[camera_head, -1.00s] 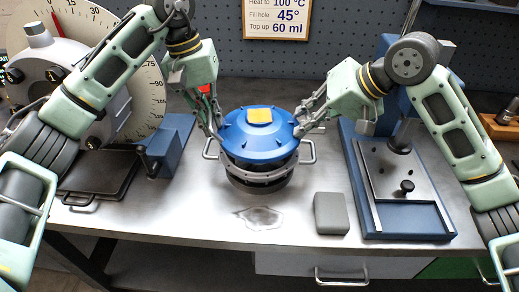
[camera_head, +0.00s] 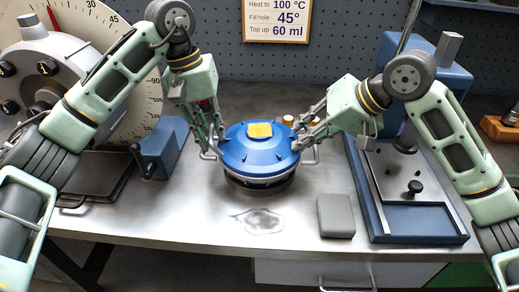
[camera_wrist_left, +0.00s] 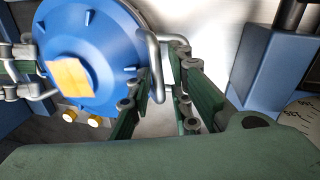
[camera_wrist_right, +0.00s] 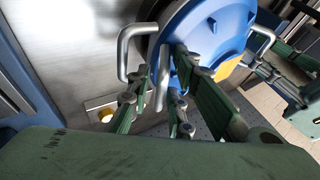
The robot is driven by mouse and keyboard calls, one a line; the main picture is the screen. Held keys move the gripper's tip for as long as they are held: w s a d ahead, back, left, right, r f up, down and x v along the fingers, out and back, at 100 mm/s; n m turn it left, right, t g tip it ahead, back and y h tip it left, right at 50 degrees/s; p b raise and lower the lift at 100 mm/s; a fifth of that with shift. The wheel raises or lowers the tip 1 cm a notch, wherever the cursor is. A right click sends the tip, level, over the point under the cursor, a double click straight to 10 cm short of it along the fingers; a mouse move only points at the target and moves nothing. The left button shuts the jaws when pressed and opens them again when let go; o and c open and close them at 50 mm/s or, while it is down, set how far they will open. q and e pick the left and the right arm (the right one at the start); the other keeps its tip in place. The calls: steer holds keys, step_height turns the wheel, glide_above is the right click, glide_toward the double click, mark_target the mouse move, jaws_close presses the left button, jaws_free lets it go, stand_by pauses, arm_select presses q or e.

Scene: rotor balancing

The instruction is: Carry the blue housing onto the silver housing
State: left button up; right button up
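The blue housing (camera_head: 262,150), a round lid with a yellow-orange patch on top, sits level and low on the silver housing (camera_head: 262,183). Only the silver housing's rim and dark lower part show. My left gripper (camera_head: 212,147) is at the left side, with its fingers parted around a bent metal handle (camera_wrist_left: 158,75); gaps show in the left wrist view. My right gripper (camera_head: 306,140) is at the right side, with its fingers apart on either side of another handle (camera_wrist_right: 124,55). The blue lid also shows in the right wrist view (camera_wrist_right: 212,25). Contact under the lid is hidden.
A grey block (camera_head: 336,216) lies on the table at front right. A blue press stand (camera_head: 420,222) stands at right, and a large dial machine (camera_head: 50,75) at left. Small brass pieces (camera_head: 288,120) are behind the housing. The front middle of the table is clear.

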arm_select(q)
steer(key=shift+o, duration=0.4)
steer(key=shift+d, duration=0.1)
arm_select(e)
steer(key=shift+o, duration=0.4)
steer(key=shift+a, duration=0.1)
arm_select(q)
steer(key=shift+r, duration=0.2)
arm_select(e)
steer(key=shift+r, duration=0.1)
arm_select(q)
step_height(320, 180, up, 11)
steer(key=a, duration=0.2)
steer(key=shift+s+r, duration=0.15)
arm_select(e)
steer(key=v, duration=1.2)
arm_select(q)
steer(key=shift+a, duration=0.15)
arm_select(e)
steer(key=shift+w, duration=0.1)
